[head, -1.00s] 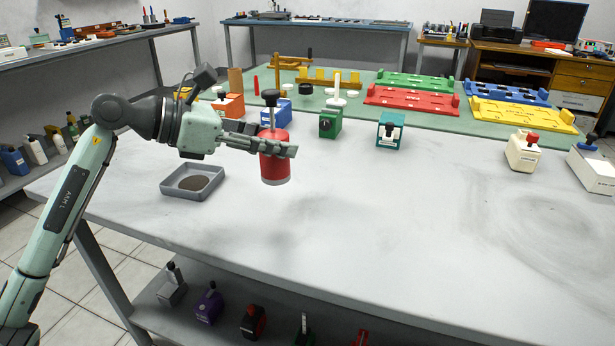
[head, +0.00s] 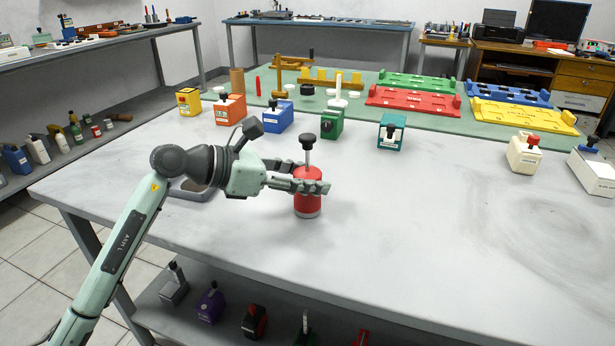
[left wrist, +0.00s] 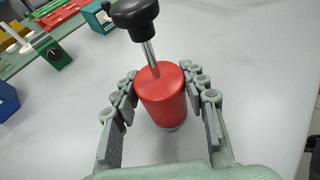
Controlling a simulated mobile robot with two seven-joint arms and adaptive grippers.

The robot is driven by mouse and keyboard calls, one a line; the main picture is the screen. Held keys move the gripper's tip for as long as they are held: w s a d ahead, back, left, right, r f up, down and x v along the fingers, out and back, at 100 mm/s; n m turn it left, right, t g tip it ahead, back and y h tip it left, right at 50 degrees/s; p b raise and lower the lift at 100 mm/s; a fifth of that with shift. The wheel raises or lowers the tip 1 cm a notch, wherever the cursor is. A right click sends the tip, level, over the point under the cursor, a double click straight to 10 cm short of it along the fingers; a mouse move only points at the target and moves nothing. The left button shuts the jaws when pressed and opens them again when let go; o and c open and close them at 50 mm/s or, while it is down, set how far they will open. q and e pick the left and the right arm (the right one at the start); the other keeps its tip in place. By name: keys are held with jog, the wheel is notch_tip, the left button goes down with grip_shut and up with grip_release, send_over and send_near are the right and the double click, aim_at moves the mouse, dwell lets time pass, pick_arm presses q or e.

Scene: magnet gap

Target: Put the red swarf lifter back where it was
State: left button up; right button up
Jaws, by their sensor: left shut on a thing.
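The red swarf lifter (head: 307,204) is an upright red cylinder with a grey lower band and a black knob on a metal rod. My left gripper (head: 316,186) is shut around its body from the left. The left wrist view shows the lifter (left wrist: 160,98) between the two fingers, knob toward the camera. Its base is at or just above the grey-white table (head: 400,240); I cannot tell whether it touches. A grey tray (head: 190,193) is mostly hidden behind my left arm. My right gripper is not in view.
Behind stand a yellow block (head: 189,102), an orange block (head: 230,110), a blue block (head: 278,117), a green block (head: 332,123) and a teal block (head: 391,132). A cream block (head: 523,153) is at right. The table's middle and front are clear.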

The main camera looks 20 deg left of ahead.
pick_arm(q)
jog(key=shift+f, duration=0.1)
jog(key=o, duration=1.4)
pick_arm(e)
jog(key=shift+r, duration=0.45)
pick_arm(q)
jog(key=shift+v, duration=1.05)
jog(key=b+v, duration=0.1)
jog(key=v, duration=0.9)
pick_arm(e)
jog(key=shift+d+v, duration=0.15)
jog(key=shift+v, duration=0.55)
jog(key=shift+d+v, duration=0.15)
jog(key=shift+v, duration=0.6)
